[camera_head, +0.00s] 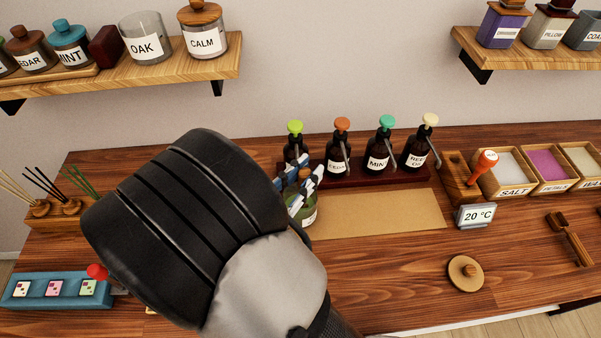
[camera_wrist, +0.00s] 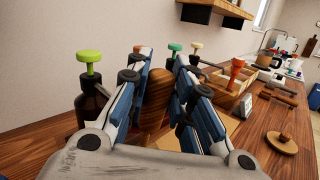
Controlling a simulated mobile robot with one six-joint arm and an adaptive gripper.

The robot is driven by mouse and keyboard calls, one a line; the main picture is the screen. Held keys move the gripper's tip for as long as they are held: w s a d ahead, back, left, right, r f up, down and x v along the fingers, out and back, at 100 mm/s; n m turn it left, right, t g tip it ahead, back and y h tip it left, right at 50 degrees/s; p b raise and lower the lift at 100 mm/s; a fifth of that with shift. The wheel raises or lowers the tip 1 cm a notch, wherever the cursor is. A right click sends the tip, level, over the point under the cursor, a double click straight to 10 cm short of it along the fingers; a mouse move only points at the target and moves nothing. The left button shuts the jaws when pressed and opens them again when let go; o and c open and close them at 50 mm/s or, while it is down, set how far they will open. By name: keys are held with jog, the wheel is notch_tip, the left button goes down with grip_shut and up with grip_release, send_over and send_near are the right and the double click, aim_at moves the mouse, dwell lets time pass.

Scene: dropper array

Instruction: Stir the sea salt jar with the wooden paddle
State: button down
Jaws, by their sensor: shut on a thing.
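My gripper (camera_head: 306,188) is shut on a brown wooden handle, which I take to be the wooden paddle (camera_wrist: 155,98). The handle stands upright between the blue-sided fingers in the wrist view. In the head view, the fingers are right above a jar (camera_head: 308,216) with green showing in it and a pale label. My wrist and fingers hide much of this jar, and its label cannot be read. The paddle's lower end is hidden, so I cannot tell how deep it sits in the jar.
Pump bottles (camera_head: 378,158) stand in a dark rack just behind the jar. A tan mat (camera_head: 385,215) lies clear to the right. Beyond it are a 20 °C display (camera_head: 476,216), open bins (camera_head: 507,191) and a round wooden lid (camera_head: 465,272). A blue tray (camera_head: 45,303) is at left.

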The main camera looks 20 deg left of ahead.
jog(key=shift+w+a, duration=0.25)
jog(key=shift+a, duration=0.25)
jog(key=shift+s+d, duration=0.1)
jog(key=shift+s, duration=0.35)
jog(key=shift+w, duration=0.1)
jog(key=shift+r, duration=0.15)
notch_tip(320, 180, up, 10)
jog(key=s+p, duration=0.1)
jog(key=p, duration=0.7)
jog(key=shift+s+d+f, duration=0.2)
jog(key=shift+d+f, duration=0.05)
jog(key=shift+d, duration=0.15)
